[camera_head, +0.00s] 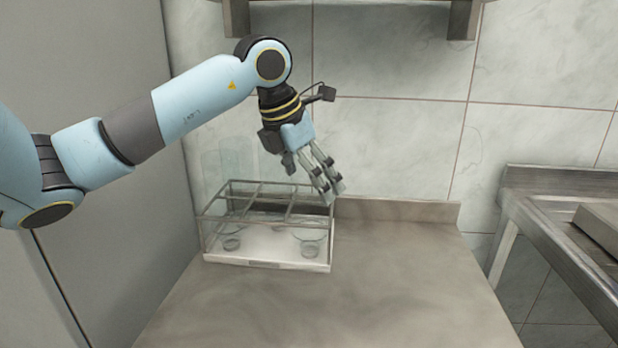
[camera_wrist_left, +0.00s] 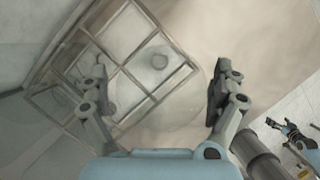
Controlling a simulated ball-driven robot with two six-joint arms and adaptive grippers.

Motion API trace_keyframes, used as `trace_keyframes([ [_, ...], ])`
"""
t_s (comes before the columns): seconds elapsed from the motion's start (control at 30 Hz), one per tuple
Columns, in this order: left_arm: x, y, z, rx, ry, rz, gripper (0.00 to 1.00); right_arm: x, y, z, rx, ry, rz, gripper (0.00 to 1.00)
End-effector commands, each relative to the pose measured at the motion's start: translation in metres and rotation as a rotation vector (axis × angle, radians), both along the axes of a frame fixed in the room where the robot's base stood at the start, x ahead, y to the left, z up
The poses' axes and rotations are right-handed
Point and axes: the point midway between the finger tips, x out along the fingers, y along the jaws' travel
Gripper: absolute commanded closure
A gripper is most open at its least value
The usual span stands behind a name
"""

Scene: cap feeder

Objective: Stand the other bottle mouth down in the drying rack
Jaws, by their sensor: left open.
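The drying rack (camera_head: 266,262), a metal frame with several compartments on a pale base, stands on the counter. One clear bottle (camera_head: 228,170) stands mouth down in its left part, its body rising above the frame. Another clear bottle's neck and shoulder (camera_head: 310,241) show mouth down in the front right compartment; its upper body is hard to make out. My left gripper (camera_head: 332,192) is open above the rack's right side. In the left wrist view a see-through round shape (camera_wrist_left: 172,108) shows between the open fingers, apparently not gripped. My right gripper (camera_wrist_left: 273,123) is small there.
The grey counter (camera_head: 350,295) is clear in front and to the right of the rack. A low backsplash (camera_head: 400,211) and tiled wall lie behind it. A metal sink unit (camera_head: 560,215) stands at the right, and a shelf (camera_head: 370,5) hangs above.

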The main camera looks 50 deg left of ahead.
Motion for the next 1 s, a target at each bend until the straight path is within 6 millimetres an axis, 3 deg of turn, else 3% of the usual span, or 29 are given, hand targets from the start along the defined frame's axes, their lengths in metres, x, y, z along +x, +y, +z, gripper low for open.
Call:
trace_keyframes([
  [0.5,0.001,0.0,0.089,0.002,-0.005,0.0,0.04,0.0,-0.001,0.0,-0.001,0.0,0.001,0.03],
  [0.67,0.0,0.0,0.098,0.001,-0.002,0.0,0.04,0.0,-0.001,0.0,-0.001,0.0,0.001,0.03],
  [1.0,0.0,0.0,0.098,0.0,-0.001,-0.001,0.04,0.0,0.0,0.0,0.0,0.0,0.001,0.03],
])
